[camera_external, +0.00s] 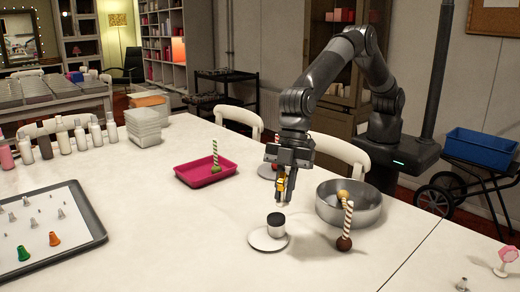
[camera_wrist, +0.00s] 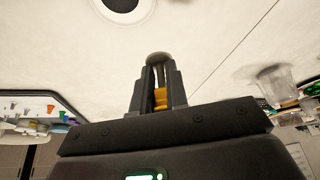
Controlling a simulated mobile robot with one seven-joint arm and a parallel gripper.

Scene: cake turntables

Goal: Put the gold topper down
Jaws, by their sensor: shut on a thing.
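The gold topper (camera_external: 282,184) is between the fingers of my gripper (camera_external: 281,192), which points down above the white table (camera_external: 140,235). In the wrist view the gold part (camera_wrist: 160,98) shows between the fingers of my gripper (camera_wrist: 158,85), with a pale round end at the fingertips. The topper appears clear of the table. Another round plate (camera_external: 266,171) is partly hidden behind my gripper.
A tray of nozzles (camera_external: 88,218) lies left. The front middle of the table is clear.

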